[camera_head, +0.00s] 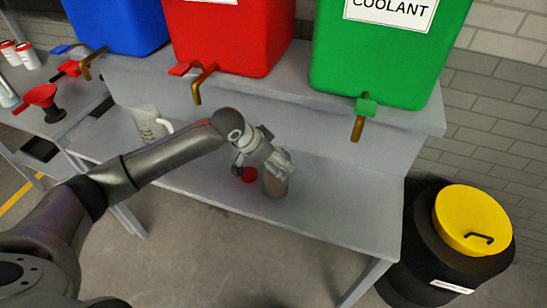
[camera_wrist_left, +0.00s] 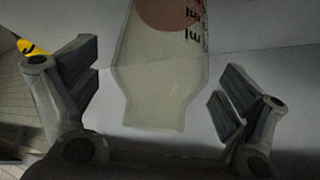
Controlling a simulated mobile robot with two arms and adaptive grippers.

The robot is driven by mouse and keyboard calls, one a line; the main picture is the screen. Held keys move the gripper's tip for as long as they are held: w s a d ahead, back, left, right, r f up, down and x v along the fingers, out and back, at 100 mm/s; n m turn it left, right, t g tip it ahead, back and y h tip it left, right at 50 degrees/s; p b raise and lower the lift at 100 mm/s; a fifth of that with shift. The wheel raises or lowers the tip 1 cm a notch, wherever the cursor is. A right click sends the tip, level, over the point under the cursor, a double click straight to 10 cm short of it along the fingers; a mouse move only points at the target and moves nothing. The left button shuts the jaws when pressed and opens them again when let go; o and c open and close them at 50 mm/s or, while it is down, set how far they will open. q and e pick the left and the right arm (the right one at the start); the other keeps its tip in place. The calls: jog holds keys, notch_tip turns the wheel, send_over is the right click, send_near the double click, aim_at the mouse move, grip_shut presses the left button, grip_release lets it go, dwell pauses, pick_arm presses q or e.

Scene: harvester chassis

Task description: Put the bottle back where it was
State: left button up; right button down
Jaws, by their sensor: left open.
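The bottle (camera_head: 275,187) stands upright on the lower shelf of the grey bench, under the gap between the red and green tanks. In the left wrist view the pale, translucent bottle (camera_wrist_left: 160,85) has dark marks and a reddish patch, and its narrow end points down in the picture. My left gripper (camera_head: 263,170) is at the bottle and partly covers its top. Its fingers (camera_wrist_left: 158,95) are open, one on each side of the bottle, with visible gaps. A small red object (camera_head: 249,175) shows beside the gripper; I cannot tell what it is. My right gripper is out of view.
Blue (camera_head: 115,22), red (camera_head: 225,40) and green (camera_head: 385,50) tanks with taps stand on the upper shelf. A pale jug (camera_head: 150,125) is on the lower shelf at left. A red funnel (camera_head: 41,96) is further left. A black barrel with a yellow lid (camera_head: 472,218) stands at right.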

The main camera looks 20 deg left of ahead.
pick_arm(q)
jog(key=shift+r, duration=0.1)
jog(key=b+v, duration=0.1)
jog(key=v, duration=1.1)
